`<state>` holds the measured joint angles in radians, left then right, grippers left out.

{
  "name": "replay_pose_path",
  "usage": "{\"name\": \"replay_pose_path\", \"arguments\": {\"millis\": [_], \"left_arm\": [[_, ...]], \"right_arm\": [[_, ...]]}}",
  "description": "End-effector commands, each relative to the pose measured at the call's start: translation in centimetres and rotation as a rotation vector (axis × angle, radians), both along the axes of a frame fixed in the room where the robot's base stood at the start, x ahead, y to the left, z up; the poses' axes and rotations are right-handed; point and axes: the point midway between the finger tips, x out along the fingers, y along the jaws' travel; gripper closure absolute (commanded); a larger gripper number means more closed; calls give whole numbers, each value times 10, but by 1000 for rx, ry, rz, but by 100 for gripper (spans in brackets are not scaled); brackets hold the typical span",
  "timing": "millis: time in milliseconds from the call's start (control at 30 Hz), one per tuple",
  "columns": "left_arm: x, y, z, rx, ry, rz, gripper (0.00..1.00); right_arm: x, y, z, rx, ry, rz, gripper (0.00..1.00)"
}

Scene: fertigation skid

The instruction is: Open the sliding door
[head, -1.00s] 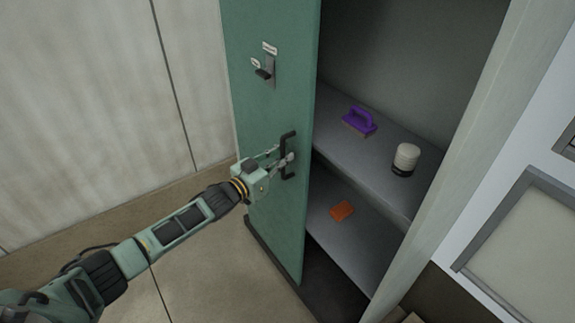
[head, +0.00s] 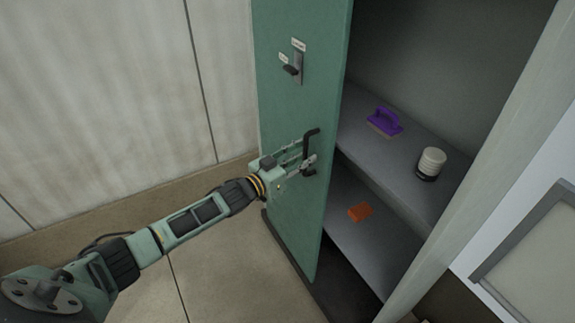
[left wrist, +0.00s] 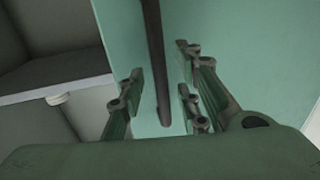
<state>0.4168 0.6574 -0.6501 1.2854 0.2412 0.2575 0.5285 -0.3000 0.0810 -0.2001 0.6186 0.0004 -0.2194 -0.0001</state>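The green sliding door (head: 325,95) stands partly open, its edge left of the cabinet opening. Its black bar handle (head: 306,143) also shows in the left wrist view (left wrist: 157,55). My left gripper (head: 304,152) is at the handle. In the left wrist view its fingers (left wrist: 160,98) are apart, one on each side of the bar, with gaps visible. A dark latch (head: 293,68) with small labels sits higher on the door. My right gripper is not in view.
An orange block (head: 360,212) lies on the lower one. A pale wall (head: 110,90) is to the left; the floor before it is clear.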

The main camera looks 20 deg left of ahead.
Motion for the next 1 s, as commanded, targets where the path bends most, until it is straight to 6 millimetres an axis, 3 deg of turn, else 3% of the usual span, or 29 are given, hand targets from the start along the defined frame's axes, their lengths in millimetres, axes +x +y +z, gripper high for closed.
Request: {"name": "replay_pose_path", "arguments": {"millis": [300,500,1000], "left_arm": [[-61,28,-2,3,5,-1,69],[-86,40,-2,2,4,0,69],[-96,45,0,2,1,0,69]], "right_arm": [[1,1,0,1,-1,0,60],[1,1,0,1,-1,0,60],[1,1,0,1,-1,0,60]]}}
